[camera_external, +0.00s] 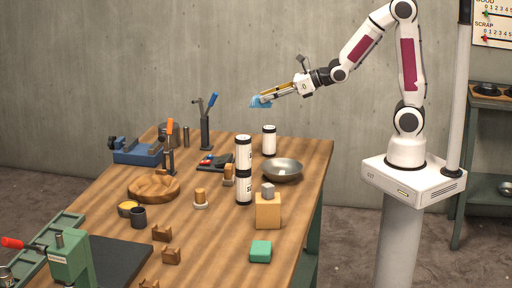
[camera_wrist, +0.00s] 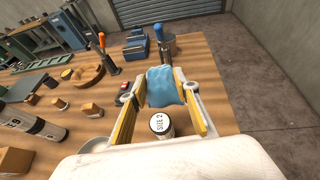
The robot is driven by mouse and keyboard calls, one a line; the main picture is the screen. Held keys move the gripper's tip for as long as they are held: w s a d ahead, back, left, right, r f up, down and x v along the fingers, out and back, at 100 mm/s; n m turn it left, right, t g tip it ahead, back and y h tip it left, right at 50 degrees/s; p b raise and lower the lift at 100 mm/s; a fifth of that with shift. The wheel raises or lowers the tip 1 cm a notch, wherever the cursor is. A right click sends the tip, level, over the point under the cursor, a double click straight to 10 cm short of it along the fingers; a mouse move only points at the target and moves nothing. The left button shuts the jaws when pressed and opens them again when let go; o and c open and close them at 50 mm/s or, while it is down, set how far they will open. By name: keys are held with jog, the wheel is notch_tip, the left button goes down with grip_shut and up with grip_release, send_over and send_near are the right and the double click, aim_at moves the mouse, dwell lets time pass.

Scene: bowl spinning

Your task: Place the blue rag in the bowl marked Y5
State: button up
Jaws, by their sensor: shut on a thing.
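The blue rag (camera_external: 259,102) is held high above the far part of the table by my gripper (camera_external: 266,97). In the wrist view the rag (camera_wrist: 163,85) is bunched between the two yellow-sided fingers, which are shut on it.
Two stacked white canisters (camera_external: 244,167) stand just left of the bowl, and another canister (camera_external: 269,140) stands behind it. A wooden block (camera_external: 267,211) stands in front.

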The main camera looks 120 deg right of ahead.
aim_at(254, 103)
jog(key=shift+w+d+f+n+t+y, duration=0.2)
jog(key=shift+w+d+f+n+y, duration=0.1)
jog(key=shift+w, duration=0.2)
jog(key=shift+w+d+f+n+t+y, duration=0.2)
jog(key=shift+w+d+f+y, duration=0.1)
jog(key=shift+w, duration=0.2)
jog(key=w+n, duration=0.1)
jog(key=w+f+t+y, duration=0.1)
jog(key=w, duration=0.1)
jog(key=shift+n+y, duration=0.3)
jog(key=shift+n, duration=0.1)
jog(key=w+a+f+n+t+y, duration=0.1)
jog(key=w+a+f+n+y, duration=0.3)
jog(key=w+a+n+y, duration=0.4)
jog(key=s+a+n+g+y, duration=0.3)
jog(key=s+a+n+y, duration=0.3)
jog(key=a, duration=0.6)
jog(key=shift+s+g+y, duration=0.4)
jog(key=shift+y, duration=0.2)
jog(key=shift+f, duration=3.1)
